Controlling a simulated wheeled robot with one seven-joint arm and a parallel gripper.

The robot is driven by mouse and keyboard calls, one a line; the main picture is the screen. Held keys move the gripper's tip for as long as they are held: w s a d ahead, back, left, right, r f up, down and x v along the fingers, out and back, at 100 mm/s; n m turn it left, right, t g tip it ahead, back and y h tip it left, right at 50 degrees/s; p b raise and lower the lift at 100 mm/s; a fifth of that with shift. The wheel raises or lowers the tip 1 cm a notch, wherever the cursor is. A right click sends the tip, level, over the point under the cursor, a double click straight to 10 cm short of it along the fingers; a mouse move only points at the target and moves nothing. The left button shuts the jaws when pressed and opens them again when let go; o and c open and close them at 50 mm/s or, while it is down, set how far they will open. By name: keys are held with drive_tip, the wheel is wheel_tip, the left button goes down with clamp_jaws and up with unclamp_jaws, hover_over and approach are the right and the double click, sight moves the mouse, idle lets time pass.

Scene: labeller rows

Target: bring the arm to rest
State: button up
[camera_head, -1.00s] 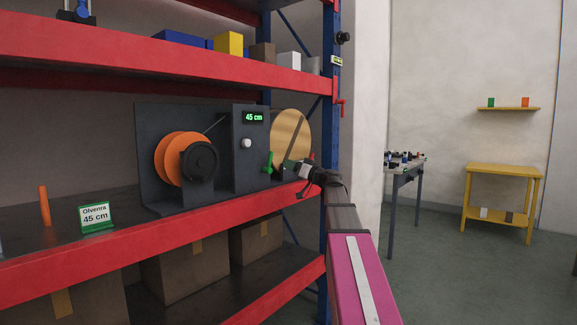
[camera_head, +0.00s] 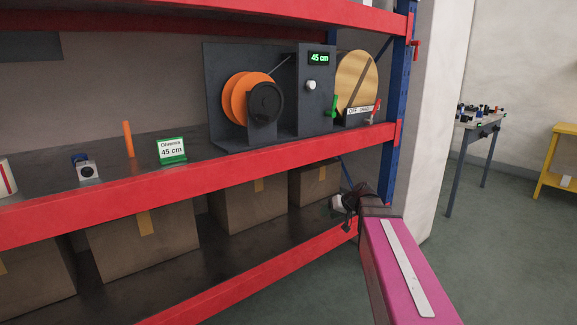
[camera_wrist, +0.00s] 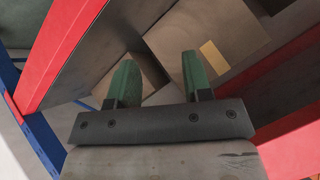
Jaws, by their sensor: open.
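My gripper (camera_wrist: 160,84) is open and empty in the wrist view, its two green fingers apart with cardboard boxes beyond them. In the head view, my magenta arm reaches up from the lower right. Its dark wrist end is in front of the rack's right part, near the red edge of the lower shelf (camera_head: 262,279). The gripper fingers are not clear in the head view.
The upper shelf (camera_head: 62,207) holds a machine with an orange reel (camera_head: 237,97), a display reading 45 cm (camera_head: 319,58), a brown disc (camera_head: 352,82) and a green-framed sign (camera_head: 172,150). Cardboard boxes (camera_head: 145,240) stand below. A blue post (camera_head: 393,160) is close right of my wrist.

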drive_tip(key=s+d+f+m+g+h, duration=0.2)
drive_tip(key=s+f+g+h, duration=0.3)
drive_tip(key=s+f, duration=1.3)
drive_tip(key=h, duration=0.2)
drive_tip(key=shift+s+d+f+m+g+h, duration=0.25)
drive_tip(key=shift+s+m+g+h, duration=0.05)
drive_tip(key=shift+s+h, duration=0.1)
